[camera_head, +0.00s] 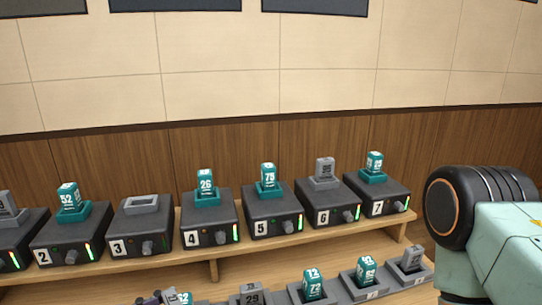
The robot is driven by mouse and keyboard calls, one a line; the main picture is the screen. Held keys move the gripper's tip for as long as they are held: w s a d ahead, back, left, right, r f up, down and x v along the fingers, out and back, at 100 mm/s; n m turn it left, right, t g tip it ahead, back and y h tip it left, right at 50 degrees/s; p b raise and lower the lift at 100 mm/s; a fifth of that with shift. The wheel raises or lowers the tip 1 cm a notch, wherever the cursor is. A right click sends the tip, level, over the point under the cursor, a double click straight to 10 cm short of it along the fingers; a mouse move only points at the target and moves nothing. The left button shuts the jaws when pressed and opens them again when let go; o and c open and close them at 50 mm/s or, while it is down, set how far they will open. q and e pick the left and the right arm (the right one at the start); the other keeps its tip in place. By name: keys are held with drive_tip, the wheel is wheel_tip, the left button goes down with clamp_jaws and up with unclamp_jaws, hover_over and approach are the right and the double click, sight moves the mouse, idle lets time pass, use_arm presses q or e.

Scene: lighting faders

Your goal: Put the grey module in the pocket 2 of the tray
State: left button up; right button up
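Several grey modules are in view. One (325,170) stands in the socket of box 6, and another (5,204) is cut by the left edge. My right gripper is out of view.
Box 3 has an empty grey socket (140,204). Teal modules stand in boxes 2, 4, 5 and 7 and in the front row. My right arm fills the right edge.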

use_arm(q)
drive_tip(key=n+t+y, duration=0.5)
drive_tip(key=y, duration=0.1)
drive_tip(key=shift+f, duration=0.2)
idle(0.5)
drive_tip(key=shift+d, duration=0.1)
idle(0.4)
